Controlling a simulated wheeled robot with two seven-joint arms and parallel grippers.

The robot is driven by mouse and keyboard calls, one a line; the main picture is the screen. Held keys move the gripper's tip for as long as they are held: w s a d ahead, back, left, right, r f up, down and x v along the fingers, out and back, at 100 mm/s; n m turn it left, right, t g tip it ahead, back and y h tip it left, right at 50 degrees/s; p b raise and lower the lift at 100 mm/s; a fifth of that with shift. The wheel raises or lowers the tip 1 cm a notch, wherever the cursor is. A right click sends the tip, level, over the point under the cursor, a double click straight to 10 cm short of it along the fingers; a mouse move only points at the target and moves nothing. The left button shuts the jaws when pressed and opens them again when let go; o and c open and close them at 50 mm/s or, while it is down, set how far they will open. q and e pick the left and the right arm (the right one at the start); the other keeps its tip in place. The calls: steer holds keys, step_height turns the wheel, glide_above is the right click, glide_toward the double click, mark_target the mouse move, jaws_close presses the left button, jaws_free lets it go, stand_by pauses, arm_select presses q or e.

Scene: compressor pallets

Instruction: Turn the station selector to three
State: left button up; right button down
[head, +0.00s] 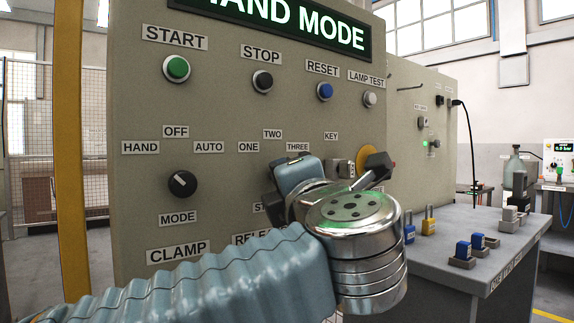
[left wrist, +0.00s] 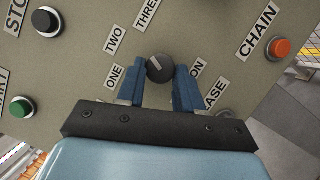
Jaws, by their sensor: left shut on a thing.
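The station selector (left wrist: 161,69) is a dark round knob on the panel in the left wrist view. The labels ONE (left wrist: 115,77), TWO (left wrist: 115,40) and THREE (left wrist: 147,12) are around it. My left gripper (left wrist: 160,82) has its blue fingers on either side of the knob and is shut on it. A light mark shows on the knob's face; I cannot tell exactly which label it points at. In the head view my left arm and wrist hide the knob below the labels TWO (head: 272,134) and THREE (head: 298,146). My right gripper is not in view.
The mode knob (head: 182,184) is left of my wrist. The green start (head: 177,68), black stop (head: 263,81) and blue reset (head: 325,91) buttons are above. An orange button (left wrist: 281,47) is near the chain label. A grey bench (head: 470,230) with padlocks stands right.

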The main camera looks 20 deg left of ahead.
arm_select(q)
steer(key=shift+r+m+g+h+p, duration=0.1)
steer(key=shift+m+g+h+p, duration=0.2)
steer(key=shift+m+p, duration=0.75)
steer(key=shift+r+m+g+h+p, duration=0.1)
steer(key=shift+m+g+h+p, duration=0.15)
steer(key=shift+m+p, duration=0.8)
steer(key=o, duration=1)
steer(key=shift+o, duration=0.2)
steer(key=v, duration=1.4)
